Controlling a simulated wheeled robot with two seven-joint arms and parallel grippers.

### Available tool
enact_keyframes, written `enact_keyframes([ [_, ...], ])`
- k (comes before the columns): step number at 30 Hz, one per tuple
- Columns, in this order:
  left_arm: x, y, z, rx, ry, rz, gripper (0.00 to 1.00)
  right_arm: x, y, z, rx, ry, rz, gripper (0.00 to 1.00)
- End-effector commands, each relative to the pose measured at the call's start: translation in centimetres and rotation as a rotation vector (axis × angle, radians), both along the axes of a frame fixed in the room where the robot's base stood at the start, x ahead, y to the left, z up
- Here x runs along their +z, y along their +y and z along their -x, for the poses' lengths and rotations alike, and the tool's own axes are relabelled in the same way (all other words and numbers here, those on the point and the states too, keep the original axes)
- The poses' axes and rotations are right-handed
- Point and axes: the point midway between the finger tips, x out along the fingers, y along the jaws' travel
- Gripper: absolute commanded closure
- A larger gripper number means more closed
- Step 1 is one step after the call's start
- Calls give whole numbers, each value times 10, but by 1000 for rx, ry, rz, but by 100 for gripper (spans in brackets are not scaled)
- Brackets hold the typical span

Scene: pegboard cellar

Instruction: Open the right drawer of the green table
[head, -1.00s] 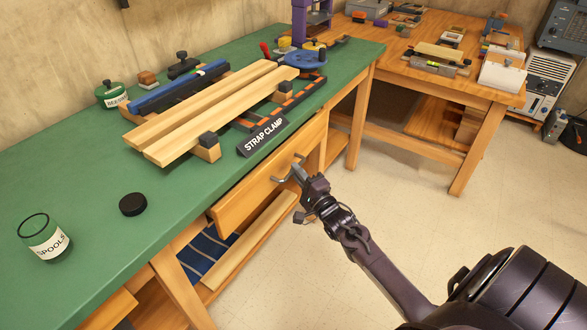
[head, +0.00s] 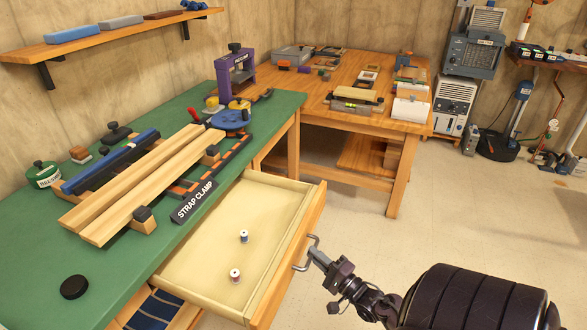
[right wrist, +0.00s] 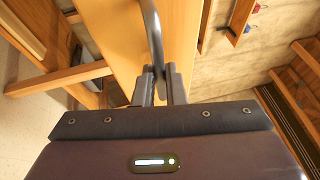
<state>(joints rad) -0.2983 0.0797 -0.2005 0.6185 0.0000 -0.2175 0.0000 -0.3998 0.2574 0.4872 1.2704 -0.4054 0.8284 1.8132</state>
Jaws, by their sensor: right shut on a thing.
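The green table (head: 100,262) stands at the left in the head view. Its right drawer (head: 208,285) is pulled well out, showing a pale interior with two small spools (head: 235,275) inside. A grey bar handle (head: 307,252) sits on the drawer's front. My right gripper (head: 313,255) is shut on this handle. In the right wrist view the handle (right wrist: 153,35) runs down between the two fingers (right wrist: 160,84), in front of the wooden drawer face (right wrist: 125,45). My left gripper is not in view.
Wooden planks (head: 140,190), a strap clamp (head: 193,202) and a black lid (head: 74,287) lie on the green top. A wooden table (head: 350,125) stands behind to the right. The floor (head: 470,225) right of the drawer is clear.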

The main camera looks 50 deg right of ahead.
Motion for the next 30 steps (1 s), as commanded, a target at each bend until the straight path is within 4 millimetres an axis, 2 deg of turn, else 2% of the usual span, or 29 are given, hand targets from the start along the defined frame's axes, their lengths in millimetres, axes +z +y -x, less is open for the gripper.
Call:
enact_keyframes([
  [3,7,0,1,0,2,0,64,0,-8,21,1,5,-2,100],
  [9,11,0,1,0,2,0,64,-1,-16,41,1,4,-3,100],
  [15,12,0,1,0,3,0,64,-1,-19,49,2,2,-2,100],
  [26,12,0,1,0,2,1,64,-1,-20,49,2,2,-2,100],
  [27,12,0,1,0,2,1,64,-1,-20,49,2,2,-2,84],
  [30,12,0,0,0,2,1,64,-1,-20,49,1,2,-2,71],
])
